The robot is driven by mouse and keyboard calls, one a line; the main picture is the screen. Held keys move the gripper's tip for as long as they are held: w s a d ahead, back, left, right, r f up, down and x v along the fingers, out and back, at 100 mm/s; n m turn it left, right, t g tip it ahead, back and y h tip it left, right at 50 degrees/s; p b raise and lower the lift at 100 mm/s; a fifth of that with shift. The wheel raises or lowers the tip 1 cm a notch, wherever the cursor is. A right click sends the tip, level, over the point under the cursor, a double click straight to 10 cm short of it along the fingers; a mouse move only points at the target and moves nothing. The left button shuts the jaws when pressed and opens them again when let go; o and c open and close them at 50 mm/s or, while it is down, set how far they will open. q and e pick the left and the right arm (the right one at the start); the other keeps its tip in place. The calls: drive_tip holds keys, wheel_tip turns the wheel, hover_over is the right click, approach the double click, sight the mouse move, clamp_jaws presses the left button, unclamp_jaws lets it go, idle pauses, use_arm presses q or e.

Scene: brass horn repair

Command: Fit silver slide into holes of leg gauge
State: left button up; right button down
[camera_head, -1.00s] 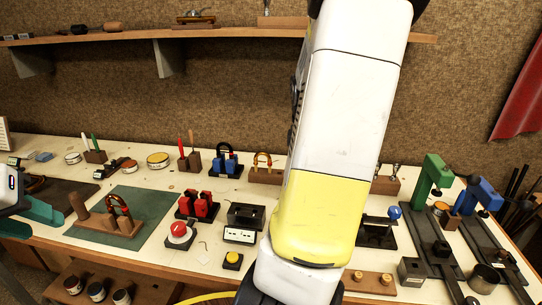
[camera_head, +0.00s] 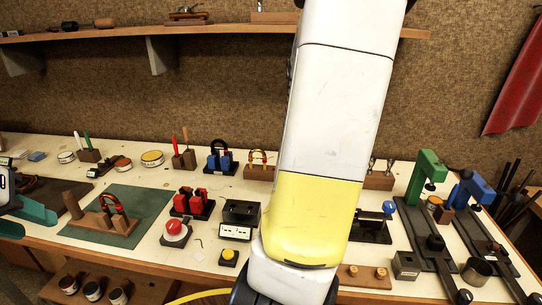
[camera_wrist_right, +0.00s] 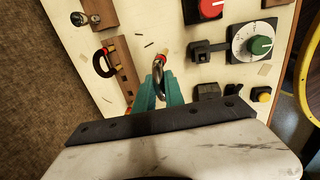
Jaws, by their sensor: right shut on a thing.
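The silver slide (camera_wrist_right: 158,82), a bright U-shaped tube with a red and gold patch at its far end, shows in the right wrist view. My right gripper (camera_wrist_right: 160,92) is shut on it with teal fingers and holds it above the cream bench top. In the head view my right arm hides this gripper and the slide. My left gripper (camera_head: 24,219) is at the left edge of the head view, its teal fingers apart and empty. A black block with a white panel (camera_head: 236,231) stands mid-bench; I cannot tell if it is the leg gauge.
A wooden stand (camera_head: 90,220) with a red-and-black U piece is on the green mat (camera_head: 155,200). A red button (camera_head: 174,229) and yellow button (camera_head: 228,256) are near the front. Green (camera_head: 430,168) and blue (camera_head: 474,188) clamps stand at right. A dial box (camera_wrist_right: 246,52) shows in the wrist view.

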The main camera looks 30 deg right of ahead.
drive_tip(key=shift+r, duration=1.35)
